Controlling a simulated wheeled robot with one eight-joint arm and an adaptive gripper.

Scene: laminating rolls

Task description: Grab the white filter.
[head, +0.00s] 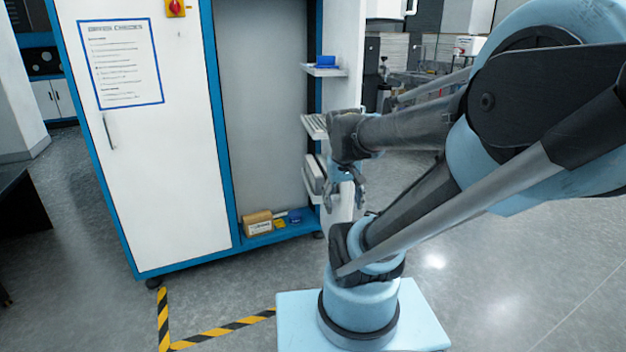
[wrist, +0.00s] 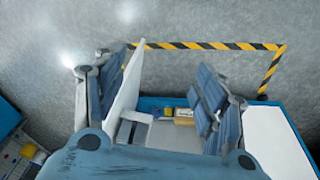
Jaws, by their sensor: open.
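My gripper (head: 344,194) points down beside the open right part of the cabinet in the head view. Its two fingers stand wide apart in the wrist view (wrist: 160,92), with nothing held between them. A pale, box-like thing (head: 313,173) rests on a low side shelf, just left of my gripper; it may be the white filter. Another pale, slatted thing (head: 314,126) is on the shelf above, partly behind my wrist. I cannot tell for sure which is the filter. In the wrist view a whitish block (wrist: 134,126) shows between the fingers, low in the picture.
The cabinet (head: 160,130) has a closed white door at left and an open bay. A cardboard box (head: 257,222) and small yellow and blue items lie on its floor. A blue item (head: 326,61) is on the top shelf. Striped tape (head: 222,330) marks otherwise clear floor.

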